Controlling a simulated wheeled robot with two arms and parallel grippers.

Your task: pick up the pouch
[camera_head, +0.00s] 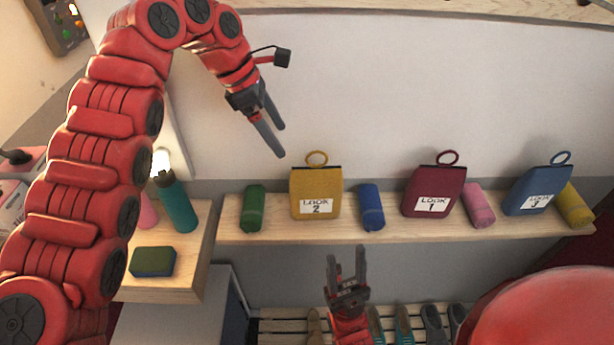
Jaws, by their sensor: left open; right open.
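Three pouches with ring loops stand on a wooden shelf (400,230). The yellow pouch (302,188) is labelled LOOK 2, the dark red pouch (440,182) LOOK 1 and the blue pouch (530,185) LOOK 3. The frames do not show which one the task means. My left gripper (280,140) is open and empty, above and a little left of the yellow pouch, apart from it. My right gripper (346,264) is open and empty, in front of and below the shelf edge, below the blue roll.
A teal bottle (177,205) and a green-topped sponge (153,261) are on a side ledge at left. Shoes (404,325) sit on a slatted rack below.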

